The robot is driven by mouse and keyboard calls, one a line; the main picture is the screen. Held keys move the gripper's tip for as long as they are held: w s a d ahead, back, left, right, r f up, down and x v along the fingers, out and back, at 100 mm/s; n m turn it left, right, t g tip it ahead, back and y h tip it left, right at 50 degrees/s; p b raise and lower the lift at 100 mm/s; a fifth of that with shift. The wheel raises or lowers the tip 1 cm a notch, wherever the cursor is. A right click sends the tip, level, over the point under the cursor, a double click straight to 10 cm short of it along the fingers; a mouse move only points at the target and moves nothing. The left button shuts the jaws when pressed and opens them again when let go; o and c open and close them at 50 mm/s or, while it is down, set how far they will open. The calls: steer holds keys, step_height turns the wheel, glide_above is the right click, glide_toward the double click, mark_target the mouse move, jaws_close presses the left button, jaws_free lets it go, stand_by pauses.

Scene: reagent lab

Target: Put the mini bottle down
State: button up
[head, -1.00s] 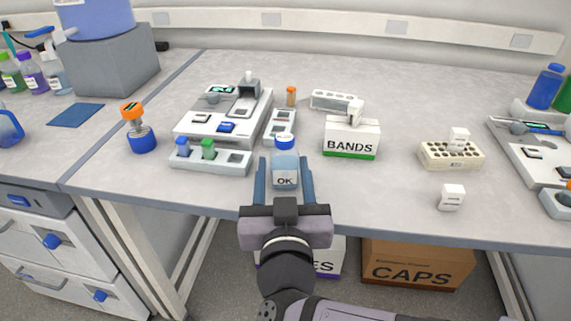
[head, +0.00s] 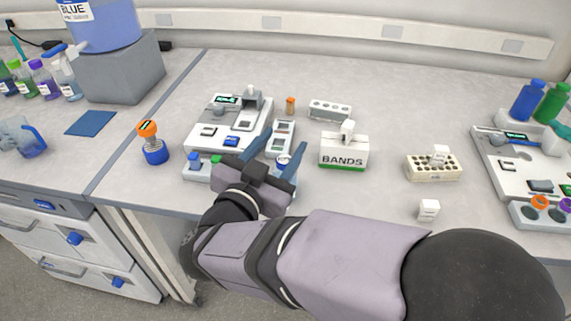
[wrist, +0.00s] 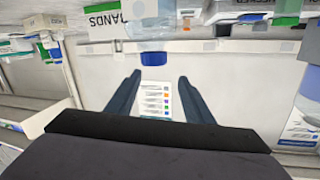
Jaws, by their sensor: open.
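The mini bottle (head: 284,161) has a blue cap and stands near the front edge of the bench in the head view, right of the small tube rack. My gripper is in front of it and hides most of its body and label. My gripper (head: 272,153) is open, its two blue fingers spread and tilted. In the wrist view my gripper (wrist: 158,84) has its fingers apart with no object clasped. A blue cap-like part (wrist: 153,59) shows beyond the fingertips there; I cannot tell for sure that it is the bottle's.
The rack (head: 196,173) and a balance-like device (head: 215,133) stand left and behind. The BANDS box (head: 344,152) is to the right, with a beige rack (head: 433,168) and a small white block (head: 428,209) beyond. The bench between them is clear.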

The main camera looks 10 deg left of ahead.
mark_target(280, 165)
steer(key=shift+a+r+m+g+h+p, duration=0.25)
steer(key=shift+r+m+g+h+p, duration=0.15)
steer(key=shift+m+h+p, duration=0.4)
steer(key=shift+s+f+m+g+h+p, duration=0.35)
steer(key=shift+s+m+g+h+p, duration=0.3)
steer(key=shift+m+h+p, duration=0.4)
steer(key=f+h, duration=0.1)
steer(key=s+f+n+h+p, duration=0.1)
steer(key=f, duration=0.1)
steer(key=shift+s+a, duration=0.15)
steer(key=shift+s+f+n+h+p, duration=0.15)
steer(key=shift+f+n+h+p, duration=0.1)
steer(key=shift+p, duration=0.25)
steer(key=p+x, duration=0.2)
steer(key=x, duration=0.5)
steer(key=shift+w, duration=0.2)
